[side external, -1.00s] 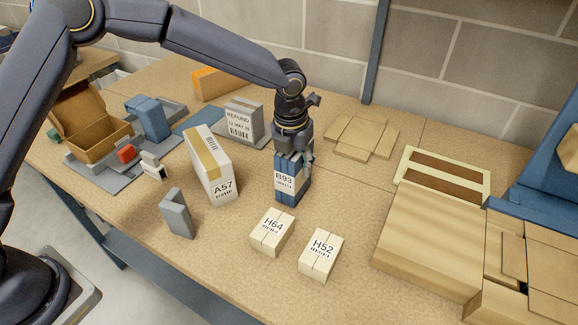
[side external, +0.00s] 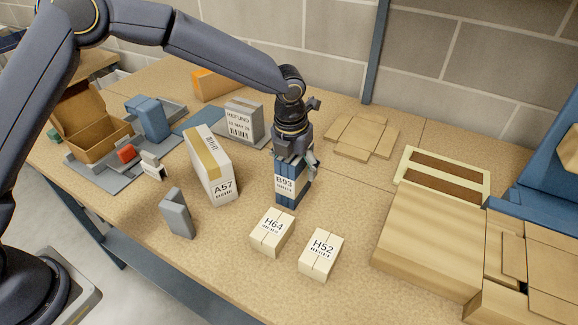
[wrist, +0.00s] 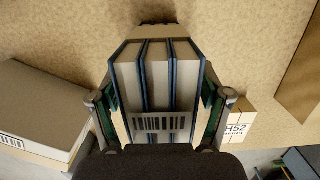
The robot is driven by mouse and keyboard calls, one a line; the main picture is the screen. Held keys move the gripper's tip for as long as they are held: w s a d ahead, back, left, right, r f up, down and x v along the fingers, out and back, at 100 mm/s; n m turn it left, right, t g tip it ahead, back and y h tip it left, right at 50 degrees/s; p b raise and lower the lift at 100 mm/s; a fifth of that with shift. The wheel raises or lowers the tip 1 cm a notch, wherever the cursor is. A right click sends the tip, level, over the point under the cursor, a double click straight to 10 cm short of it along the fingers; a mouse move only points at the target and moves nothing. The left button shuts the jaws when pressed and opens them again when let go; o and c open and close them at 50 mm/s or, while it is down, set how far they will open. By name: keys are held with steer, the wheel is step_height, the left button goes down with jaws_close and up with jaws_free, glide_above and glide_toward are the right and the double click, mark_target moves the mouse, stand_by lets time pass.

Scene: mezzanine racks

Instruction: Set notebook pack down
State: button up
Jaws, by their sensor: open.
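The notebook pack (side external: 291,190) is a bundle of blue-covered notebooks with a white B93 label. It stands upright on the tan worktable, and its base appears to rest on the surface. My gripper (side external: 295,157) is right above it, pointing down, with its fingers open on either side of the pack's top. In the wrist view the pack (wrist: 155,75) lies between the two spread fingers, showing pale page edges, blue covers and a barcode band. Small gaps seem to show beside the fingers; I cannot tell if either still touches.
A white A57 box (side external: 211,170) stands just left of the pack. Small cartons H64 (side external: 271,232) and H52 (side external: 321,254) sit in front. A grey REFUND box (side external: 243,122) is behind left. Flat cardboard (side external: 358,136) lies behind right. Table between pack and the right-hand cartons is clear.

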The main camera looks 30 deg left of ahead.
steer(key=r, duration=0.4)
steer(key=s+r, duration=0.1)
steer(key=r, duration=0.3)
steer(key=s+r, duration=0.1)
steer(key=r, duration=0.3)
steer(key=shift+a+r, duration=0.15)
steer(key=s+a+r+n+t+y, duration=0.1)
steer(key=s+a+r+n, duration=0.4)
steer(key=s+a+n, duration=0.45)
steer(key=s+a+r+n+t, duration=0.1)
steer(key=s+a+r+n, duration=0.5)
steer(key=n, duration=0.7)
steer(key=s+a+f+n+t, duration=0.1)
steer(key=s+a+f+n, duration=0.1)
steer(key=s+n, duration=0.3)
steer(key=s+a+f+n+h, duration=0.1)
steer(key=s+a+f+n, duration=0.1)
steer(key=s+n, duration=0.4)
steer(key=shift+a+n+t, duration=0.4)
steer(key=shift+a+n, duration=0.2)
steer(key=shift+n, duration=0.65)
